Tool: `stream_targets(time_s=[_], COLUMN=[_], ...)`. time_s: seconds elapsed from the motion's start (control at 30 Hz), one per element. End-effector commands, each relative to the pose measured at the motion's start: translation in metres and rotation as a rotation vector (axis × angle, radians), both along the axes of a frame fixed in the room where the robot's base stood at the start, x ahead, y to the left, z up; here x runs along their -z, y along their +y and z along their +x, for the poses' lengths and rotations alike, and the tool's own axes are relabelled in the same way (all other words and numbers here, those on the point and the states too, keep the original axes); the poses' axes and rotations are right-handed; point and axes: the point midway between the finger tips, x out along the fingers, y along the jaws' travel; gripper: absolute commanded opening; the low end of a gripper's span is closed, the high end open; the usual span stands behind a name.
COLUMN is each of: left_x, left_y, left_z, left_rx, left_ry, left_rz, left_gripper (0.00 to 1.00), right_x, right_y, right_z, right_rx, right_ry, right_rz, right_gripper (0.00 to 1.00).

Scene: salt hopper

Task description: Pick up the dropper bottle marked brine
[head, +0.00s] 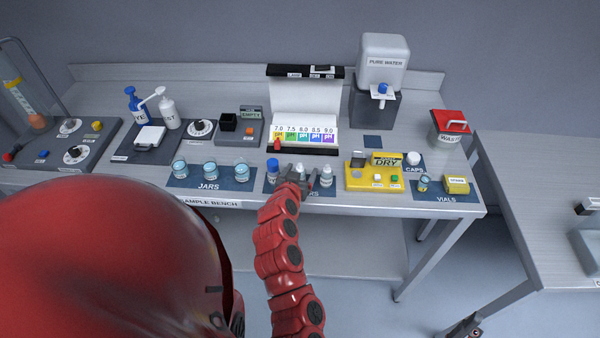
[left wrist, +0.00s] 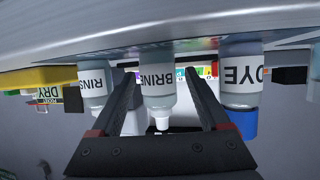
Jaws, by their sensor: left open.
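The fingers are open, with a gap visible on each side of the bottle. In the head view my left gripper (head: 309,181) is at the bottle mat near the bench's front edge and mostly hides the brine bottle.
The rinse bottle (left wrist: 95,85) and the blue-capped dye bottle (left wrist: 241,80) stand close on either side; they also show in the head view, rinse (head: 326,177) and dye (head: 272,170). A pH chart (head: 304,133) stands behind. Jars (head: 210,170) and a yellow dryer (head: 375,178) flank the mat.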

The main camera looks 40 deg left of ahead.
Motion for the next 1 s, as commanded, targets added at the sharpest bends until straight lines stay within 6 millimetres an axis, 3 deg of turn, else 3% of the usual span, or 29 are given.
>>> stream_targets(time_s=[0.13,0.43,0.87,1.0], left_x=[0.0033,0.0059,0.0062,0.0062], left_y=[0.0045,0.0052,0.0048,0.0049], left_z=[0.0118,0.0144,0.0143,0.0143], left_rx=[0.000,0.000,0.001,0.001], left_ry=[-0.001,-0.002,-0.001,-0.001], left_rz=[0.000,0.002,0.000,0.000], left_gripper=[0.79,0.79,0.03,0.00], right_x=[-0.0047,-0.0045,-0.0045,-0.0045], right_y=[0.0000,0.0000,0.0000,0.0000], right_z=[0.0000,0.0000,0.0000,0.0000], right_rx=[0.000,0.000,0.000,0.000], right_ry=[0.000,0.000,0.000,0.000], right_rz=[0.000,0.000,0.000,0.000], right_gripper=[1.00,1.00,1.00,1.00])
